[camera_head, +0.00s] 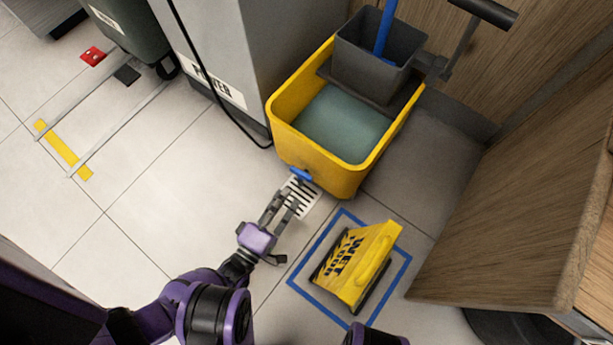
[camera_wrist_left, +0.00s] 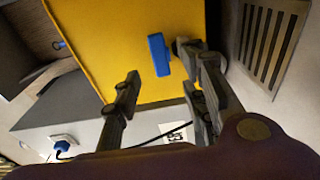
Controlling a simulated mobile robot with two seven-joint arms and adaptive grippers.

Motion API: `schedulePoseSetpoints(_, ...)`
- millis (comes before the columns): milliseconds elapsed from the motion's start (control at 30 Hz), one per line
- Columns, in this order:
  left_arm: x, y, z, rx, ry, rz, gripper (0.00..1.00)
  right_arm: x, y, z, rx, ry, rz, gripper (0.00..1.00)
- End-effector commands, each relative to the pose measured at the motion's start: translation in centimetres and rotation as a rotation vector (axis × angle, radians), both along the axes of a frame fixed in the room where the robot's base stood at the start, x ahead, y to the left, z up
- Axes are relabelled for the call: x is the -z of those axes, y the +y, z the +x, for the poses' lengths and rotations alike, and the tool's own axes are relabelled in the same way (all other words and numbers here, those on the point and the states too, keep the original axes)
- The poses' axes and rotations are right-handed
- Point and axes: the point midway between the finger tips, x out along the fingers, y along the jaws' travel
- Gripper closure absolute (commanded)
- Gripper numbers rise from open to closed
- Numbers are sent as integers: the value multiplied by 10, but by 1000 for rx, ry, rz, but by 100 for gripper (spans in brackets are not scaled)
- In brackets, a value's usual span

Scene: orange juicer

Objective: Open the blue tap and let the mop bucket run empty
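The yellow mop bucket (camera_head: 352,178) stands on the floor against a grey cabinet, with grey-green water (camera_head: 343,122) inside. The blue tap (camera_head: 300,174) sits low on its near left side; its handle also shows in the left wrist view (camera_wrist_left: 158,55) against the yellow wall. My left gripper (camera_head: 287,194) is just in front of the tap, above a floor drain. In the left wrist view its fingers (camera_wrist_left: 160,67) are apart, with the blue handle between or just beyond the tips; contact cannot be told. My right gripper is out of view.
The slotted drain (camera_head: 302,197) lies below the tap. A yellow wet floor sign (camera_head: 358,262) stands inside a blue floor outline to its right. A grey wringer (camera_head: 370,62) with a blue mop handle tops the bucket. A black cable hangs at the cabinet (camera_head: 222,45). Left floor is mostly clear.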

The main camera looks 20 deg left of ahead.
Motion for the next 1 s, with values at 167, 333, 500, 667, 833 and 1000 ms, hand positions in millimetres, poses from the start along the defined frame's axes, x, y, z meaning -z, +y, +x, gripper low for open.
schedulePoseSetpoints(167,0,-9,29,1,-3,-3,61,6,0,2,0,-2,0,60)
schedulePoseSetpoints(333,0,-16,53,1,-2,-3,61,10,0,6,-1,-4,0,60)
schedulePoseSetpoints(500,0,-20,65,2,0,-2,61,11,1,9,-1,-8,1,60)
schedulePoseSetpoints(667,0,-20,66,2,1,-2,61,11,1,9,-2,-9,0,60)
schedulePoseSetpoints(833,0,-20,66,1,1,-2,68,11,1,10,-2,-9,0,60)
schedulePoseSetpoints(1000,0,-20,66,2,1,-2,90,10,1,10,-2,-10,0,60)
